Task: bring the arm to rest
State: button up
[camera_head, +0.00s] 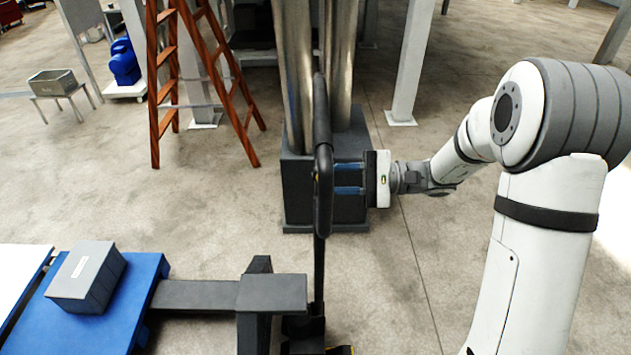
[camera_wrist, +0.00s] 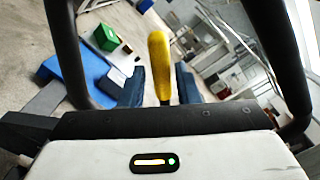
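My gripper (camera_head: 348,179) is at the end of my arm, at the black loop handle (camera_head: 322,150) of a cart with a blue platform. Its two blue fingers point left in the head view and stand apart. In the wrist view, a yellow lever (camera_wrist: 159,65) shows between the fingers, with a narrow gap on each side. The black loop handle (camera_wrist: 285,60) frames both sides of that view. I cannot tell how deep the lever sits between the fingers.
A grey box (camera_head: 88,277) sits on the cart's blue platform (camera_head: 70,335). A dark column base (camera_head: 300,195) stands behind the handle and fingers. A wooden ladder (camera_head: 165,85) stands back left. A green box (camera_wrist: 106,37) shows in the wrist view. Open floor lies left of the column.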

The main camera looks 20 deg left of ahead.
jog(key=v, duration=0.2)
jog(key=shift+d, duration=0.3)
jog(key=s+d+n+t+h, duration=0.1)
jog(key=s+d+n+h, duration=0.1)
jog(key=s+d+h, duration=0.7)
jog(key=s+d+n+t+h, duration=0.1)
jog(key=s+d+t+h, duration=0.2)
jog(key=d, duration=0.4)
jog(key=s+d+n+t+h, duration=0.1)
jog(key=s+d+t+h, duration=0.3)
jog(key=d, duration=0.3)
jog(key=shift+f+h, duration=0.3)
jog(key=shift+h, duration=0.3)
